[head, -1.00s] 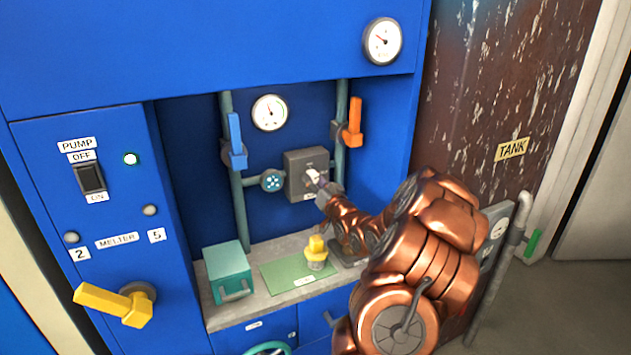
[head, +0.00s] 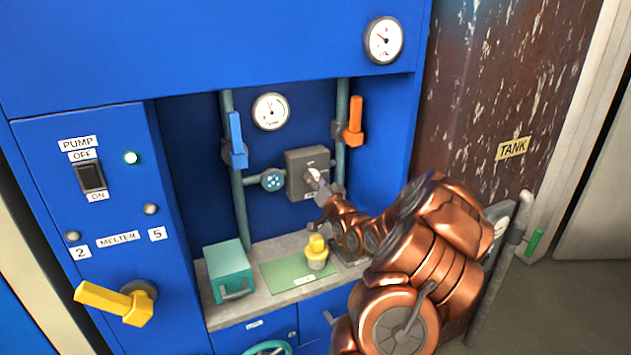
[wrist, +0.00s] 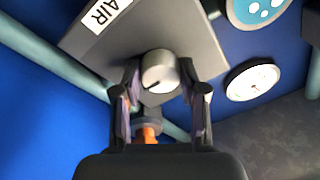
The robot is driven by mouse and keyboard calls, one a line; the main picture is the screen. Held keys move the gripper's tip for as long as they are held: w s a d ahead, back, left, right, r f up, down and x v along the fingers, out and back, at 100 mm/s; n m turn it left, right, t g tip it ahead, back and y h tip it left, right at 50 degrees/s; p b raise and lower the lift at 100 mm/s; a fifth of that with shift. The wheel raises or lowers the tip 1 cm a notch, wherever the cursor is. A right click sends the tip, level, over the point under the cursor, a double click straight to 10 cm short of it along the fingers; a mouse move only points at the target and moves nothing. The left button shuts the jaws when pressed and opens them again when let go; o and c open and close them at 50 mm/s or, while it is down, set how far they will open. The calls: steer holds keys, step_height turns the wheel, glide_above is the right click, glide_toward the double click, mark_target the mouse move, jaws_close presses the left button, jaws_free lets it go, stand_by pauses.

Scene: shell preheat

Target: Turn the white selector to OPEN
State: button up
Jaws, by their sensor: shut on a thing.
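The white selector (head: 313,176) is a small round knob on the front of a grey box in the recess. My gripper (head: 322,187) reaches the box from the lower right. In the wrist view my gripper (wrist: 160,88) is shut on the selector, one finger on each side. The grey box (head: 303,160) carries small labels too small to read in the head view; one label (wrist: 105,15) reads AIR in the wrist view.
Below, a teal box (head: 229,268) and a yellow-topped item (head: 317,252) stand on the grey ledge. A yellow handle (head: 115,302) juts out at lower left.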

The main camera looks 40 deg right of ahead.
steer(key=o, duration=1.1)
steer(key=shift+o, duration=0.2)
steer(key=shift+s, duration=0.1)
steer(key=v, duration=1.2)
